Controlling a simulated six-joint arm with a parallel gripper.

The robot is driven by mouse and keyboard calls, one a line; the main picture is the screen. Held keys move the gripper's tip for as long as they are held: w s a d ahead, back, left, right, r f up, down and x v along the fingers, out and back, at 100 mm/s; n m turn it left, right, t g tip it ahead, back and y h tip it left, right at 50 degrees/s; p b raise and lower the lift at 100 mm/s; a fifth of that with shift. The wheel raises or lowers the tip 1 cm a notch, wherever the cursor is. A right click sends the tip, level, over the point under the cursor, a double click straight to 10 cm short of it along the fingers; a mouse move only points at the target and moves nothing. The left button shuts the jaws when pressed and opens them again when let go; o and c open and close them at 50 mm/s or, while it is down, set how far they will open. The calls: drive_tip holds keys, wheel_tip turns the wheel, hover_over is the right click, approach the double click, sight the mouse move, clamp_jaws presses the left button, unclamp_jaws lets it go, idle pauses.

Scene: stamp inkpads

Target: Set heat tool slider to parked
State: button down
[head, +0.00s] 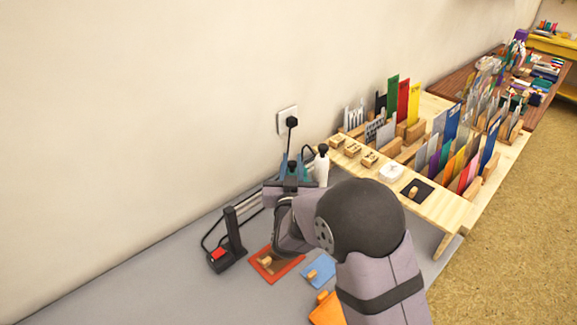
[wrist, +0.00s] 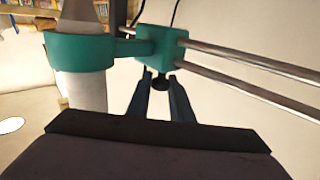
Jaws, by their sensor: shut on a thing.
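The heat tool slider is a teal carriage (wrist: 158,45) on two metal rails (wrist: 255,65). Its teal ring holds the white heat tool (wrist: 88,95) upright. In the head view the heat tool (head: 322,168) stands by the right end of the rails, near the wooden rack, and the carriage is partly hidden by my arm. My gripper (wrist: 160,100) is shut on the slider's black knob (wrist: 160,82), with a dark finger on each side of it. In the head view my wrist and arm cover most of the gripper.
A black post (head: 234,230) with a red switch box (head: 219,255) stands at the left end of the rails. Red (head: 274,266), blue (head: 321,270) and orange (head: 328,310) pads lie in front. A wooden rack (head: 432,200) with stamps and cards stands right. The wall is close behind.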

drive_tip(key=shift+w+d+r, duration=0.1)
drive_tip(key=shift+d, duration=0.1)
drive_tip(key=c, duration=1.9)
unclamp_jaws()
drive_tip(key=shift+o, duration=1.4)
drive_tip(key=shift+w, duration=0.1)
drive_tip(key=shift+s, duration=0.4)
drive_tip(key=s+b, duration=0.1)
drive_tip(key=s, duration=0.5)
drive_tip(key=shift+s, duration=0.3)
